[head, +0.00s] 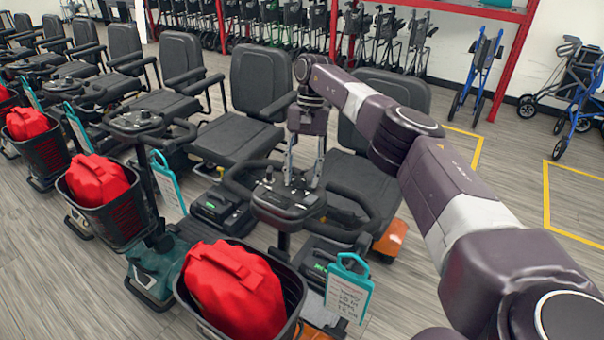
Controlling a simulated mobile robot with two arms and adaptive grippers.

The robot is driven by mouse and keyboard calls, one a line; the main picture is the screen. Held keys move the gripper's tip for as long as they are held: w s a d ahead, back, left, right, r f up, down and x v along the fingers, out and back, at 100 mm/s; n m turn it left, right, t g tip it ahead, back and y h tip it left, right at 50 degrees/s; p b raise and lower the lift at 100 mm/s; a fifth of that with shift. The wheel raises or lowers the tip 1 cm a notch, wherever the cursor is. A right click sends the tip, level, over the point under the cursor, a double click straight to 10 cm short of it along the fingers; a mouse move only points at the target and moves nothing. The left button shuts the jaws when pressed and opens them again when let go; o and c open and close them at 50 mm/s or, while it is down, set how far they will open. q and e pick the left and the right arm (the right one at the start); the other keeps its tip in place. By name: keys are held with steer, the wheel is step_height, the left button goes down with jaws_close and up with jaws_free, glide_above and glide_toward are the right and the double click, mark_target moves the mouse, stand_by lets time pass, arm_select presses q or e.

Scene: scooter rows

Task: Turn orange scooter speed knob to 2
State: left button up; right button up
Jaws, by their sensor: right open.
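The orange scooter is the nearest in the row; its orange body panel (392,240) shows under the seat at the right. Its dark control panel (287,203) sits on the tiller behind the front basket. My right gripper (303,184) points down at this panel from above, fingers open, one on either side of the panel's middle and right part. The speed knob is too small and too covered by the fingers to make out, and its setting cannot be read. Whether the fingers touch the panel or knob I cannot tell. My left gripper is not in view.
The orange scooter's front basket (296,285) holds a red bag (235,293). A teal-framed tag (349,288) hangs beside the tiller. A teal scooter (152,262) stands close at left, with several more beyond. Rollators (478,68) stand along the back wall.

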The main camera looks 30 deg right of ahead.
mark_target(302, 177)
step_height(302, 177, up, 10)
stand_by(0.5)
steer(key=shift+f, duration=0.1)
stand_by(0.4)
